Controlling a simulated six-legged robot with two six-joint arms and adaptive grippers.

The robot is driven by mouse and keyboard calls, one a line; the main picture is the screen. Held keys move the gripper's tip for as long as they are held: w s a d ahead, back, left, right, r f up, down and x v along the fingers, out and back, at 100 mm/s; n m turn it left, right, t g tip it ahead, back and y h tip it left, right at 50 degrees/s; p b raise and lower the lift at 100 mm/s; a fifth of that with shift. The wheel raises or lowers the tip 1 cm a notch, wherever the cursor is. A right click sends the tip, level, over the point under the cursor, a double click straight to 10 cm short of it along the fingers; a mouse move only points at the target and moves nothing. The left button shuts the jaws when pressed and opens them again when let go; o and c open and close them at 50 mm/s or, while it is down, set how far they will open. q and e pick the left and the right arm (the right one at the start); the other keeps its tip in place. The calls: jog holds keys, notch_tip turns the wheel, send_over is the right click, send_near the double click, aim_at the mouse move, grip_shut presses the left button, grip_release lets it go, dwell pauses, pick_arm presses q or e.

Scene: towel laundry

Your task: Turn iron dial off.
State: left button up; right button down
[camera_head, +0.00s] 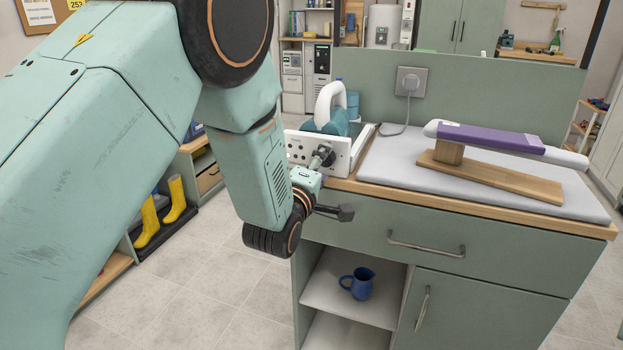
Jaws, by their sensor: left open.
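The teal iron (336,124) with a white handle stands at the left end of the counter. In front of it is an upright white panel (301,151) with several dark holes. A dark round knob (326,152), which looks like the dial, is on this panel and is partly covered. My left gripper (333,186) is open in front of the panel. Its upper finger is at or very close to the knob; I cannot tell if they touch. Its lower dark finger sticks out to the right, below the counter edge. My right gripper is not in view.
A purple-topped sleeve board (490,138) stands on a grey pad (400,167) to the right. A cord runs to a wall socket (411,81). A drawer handle (425,246) juts out below the counter.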

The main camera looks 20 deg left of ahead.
pick_arm(q)
jog(key=s, duration=1.1)
jog(key=shift+a, duration=0.2)
jog(key=s+a+f+m+g, duration=0.1)
jog(key=s+f+m+g, duration=0.25)
jog(key=f, duration=0.25)
jog(key=s+a+f+m+g+y, duration=0.1)
jog(key=s+f+m+g, duration=0.2)
jog(key=f+m, duration=0.3)
jog(key=s+f+m+g, duration=0.3)
jog(key=s+f, duration=0.1)
jog(key=f, duration=0.3)
jog(key=s+f+m+g, duration=0.1)
jog(key=s+f+g, duration=0.3)
jog(key=s+f, duration=0.3)
jog(key=s+a+f+m+g, duration=0.1)
jog(key=s+f+g, duration=0.3)
jog(key=s, duration=1.4)
notch_tip(320, 180, down, 4)
jog(key=shift+a+r+m, duration=0.1)
jog(key=shift+a+m, duration=0.15)
jog(key=shift+m, duration=0.2)
jog(key=shift+g, duration=0.25)
